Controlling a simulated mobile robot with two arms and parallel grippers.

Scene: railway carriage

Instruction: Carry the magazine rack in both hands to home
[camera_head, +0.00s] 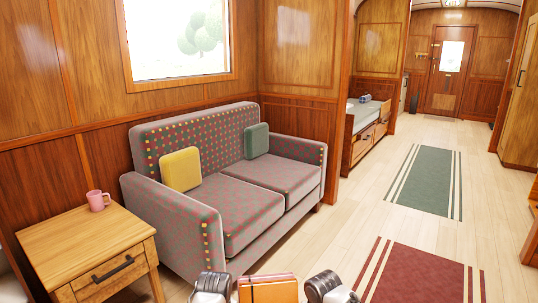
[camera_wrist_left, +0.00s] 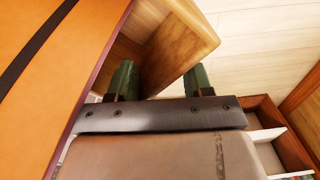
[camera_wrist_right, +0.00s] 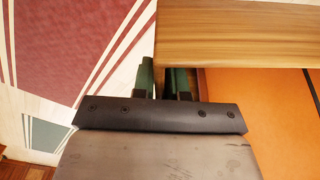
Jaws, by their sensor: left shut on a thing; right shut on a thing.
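The magazine rack (camera_head: 267,291) shows at the bottom middle of the head view, cut off by the lower edge. It has orange-tan sides and wooden parts. My left gripper (camera_head: 212,287) is at its left and my right gripper (camera_head: 328,288) at its right. In the left wrist view the green-padded fingers (camera_wrist_left: 158,82) are at a wooden part of the rack (camera_wrist_left: 185,45), shut on it. In the right wrist view the fingers (camera_wrist_right: 163,82) are shut at the rack's wooden edge (camera_wrist_right: 250,32). The rack's underside and contents are hidden.
A patterned sofa (camera_head: 240,210) and a small wooden table (camera_head: 85,245) with a pink mug (camera_head: 98,200) stand at the left. A red rug (camera_head: 420,275) and a green rug (camera_head: 427,182) lie on the clear floor at the right. A door (camera_head: 446,75) is at the far end.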

